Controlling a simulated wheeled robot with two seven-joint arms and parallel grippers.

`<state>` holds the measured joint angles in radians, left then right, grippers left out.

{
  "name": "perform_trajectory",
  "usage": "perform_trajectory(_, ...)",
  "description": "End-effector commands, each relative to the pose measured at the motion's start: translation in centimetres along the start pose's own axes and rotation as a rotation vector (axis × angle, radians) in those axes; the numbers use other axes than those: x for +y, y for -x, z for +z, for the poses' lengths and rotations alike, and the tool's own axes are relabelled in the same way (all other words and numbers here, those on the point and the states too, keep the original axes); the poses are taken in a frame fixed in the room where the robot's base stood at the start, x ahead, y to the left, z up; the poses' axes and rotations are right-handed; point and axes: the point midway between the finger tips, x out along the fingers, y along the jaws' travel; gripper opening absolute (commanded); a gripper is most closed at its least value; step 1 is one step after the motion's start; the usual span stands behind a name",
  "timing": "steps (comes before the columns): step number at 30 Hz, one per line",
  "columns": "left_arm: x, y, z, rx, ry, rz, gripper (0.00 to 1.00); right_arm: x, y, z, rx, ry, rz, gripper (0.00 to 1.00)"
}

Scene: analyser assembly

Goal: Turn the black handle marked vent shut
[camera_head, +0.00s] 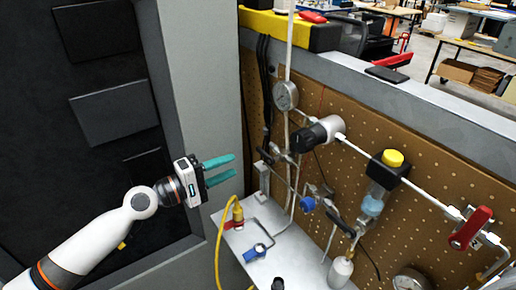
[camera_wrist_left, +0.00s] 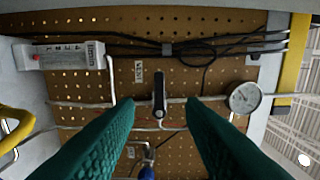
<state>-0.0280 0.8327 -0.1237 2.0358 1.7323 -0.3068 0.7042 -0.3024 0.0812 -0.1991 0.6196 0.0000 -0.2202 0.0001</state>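My left gripper (camera_head: 232,167) is open and empty, with two teal fingers pointing at the pegboard in the head view. In the head view the black handle (camera_head: 265,156) seems to be the dark bar below the gauge, just right of my gripper. My right gripper is not in view.
A round gauge (camera_head: 286,95) is on the same pipe. A regulator with a black knob (camera_head: 310,136), a blue knob (camera_head: 307,204) and a red handle (camera_head: 470,229) stand out from the pegboard (camera_head: 345,80). A yellow hose (camera_head: 219,250) rises beside the white shelf (camera_head: 300,262).

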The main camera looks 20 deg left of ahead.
Motion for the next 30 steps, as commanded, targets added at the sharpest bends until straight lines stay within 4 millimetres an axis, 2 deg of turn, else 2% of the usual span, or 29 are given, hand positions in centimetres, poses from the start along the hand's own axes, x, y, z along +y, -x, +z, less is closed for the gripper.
perform_trajectory(1, -0.8, -1.2, 0.1, -0.001, 0.002, -0.005, 0.36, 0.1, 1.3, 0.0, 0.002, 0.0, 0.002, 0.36)
perform_trajectory(3, -0.8, -2.8, 0.1, -0.001, 0.001, -0.005, 0.36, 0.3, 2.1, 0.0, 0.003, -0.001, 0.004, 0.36)
perform_trajectory(9, -0.5, -6.5, 0.1, -0.001, 0.0, -0.003, 0.36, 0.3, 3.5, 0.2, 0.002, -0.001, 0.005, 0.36)
perform_trajectory(13, -0.3, -8.1, 0.1, -0.002, 0.0, -0.002, 0.36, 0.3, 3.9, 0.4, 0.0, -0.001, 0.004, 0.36)
perform_trajectory(18, -0.1, -8.9, 0.0, -0.001, -0.002, 0.0, 0.36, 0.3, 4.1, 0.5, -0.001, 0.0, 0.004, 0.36)
perform_trajectory(26, 0.0, -9.0, 0.0, -0.002, -0.003, 0.0, 0.36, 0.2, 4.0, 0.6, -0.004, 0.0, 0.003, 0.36)
perform_trajectory(30, 0.0, -9.0, 0.0, -0.002, -0.002, 0.0, 0.13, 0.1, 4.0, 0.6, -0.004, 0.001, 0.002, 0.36)
